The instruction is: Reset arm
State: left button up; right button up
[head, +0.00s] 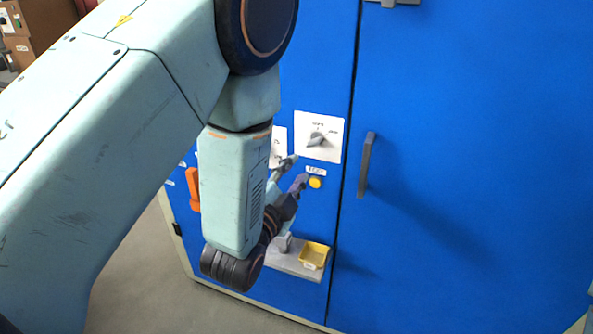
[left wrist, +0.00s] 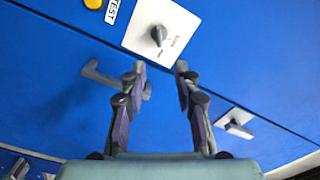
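My left arm fills the left of the head view and ends in my left gripper (head: 300,170), which is partly behind the arm. In the left wrist view the gripper (left wrist: 161,70) is open, with two purple-grey fingers apart and nothing between them. Just beyond the fingertips is a white plate (left wrist: 177,22) with a dark rotary knob (left wrist: 158,35). The knob also shows in the head view (head: 316,138), above the fingers. A yellow button (head: 315,183) is close to the fingertips; contact cannot be told. My right gripper is not in view.
A blue cabinet (head: 470,150) takes up most of the head view, with a grey door handle (head: 366,165). An orange handle (head: 193,188) is to the left. Boxes (head: 38,22) stand far left.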

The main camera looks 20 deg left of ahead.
pick_arm(q)
jog(key=s+a+f+n+g, duration=0.1)
jog(key=s+f+n+g, duration=0.45)
jog(key=f, duration=0.45)
jog(key=s+a+f+n+g, duration=0.2)
jog(key=s+f+n+g, duration=0.2)
jog(key=s+f, duration=0.4)
jog(key=s+f+n+g, duration=0.1)
jog(key=s+f+g, duration=0.3)
jog(key=s, duration=0.7)
jog(key=s+f+n+g, duration=0.2)
jog(key=s+f+g, duration=0.2)
jog(key=s+f, duration=0.3)
jog(key=s, duration=0.4)
jog(key=shift+a+f, duration=0.35)
jog(key=shift+a, duration=0.05)
jog(key=shift+s+n+g, duration=0.1)
jog(key=shift+n+g, duration=0.15)
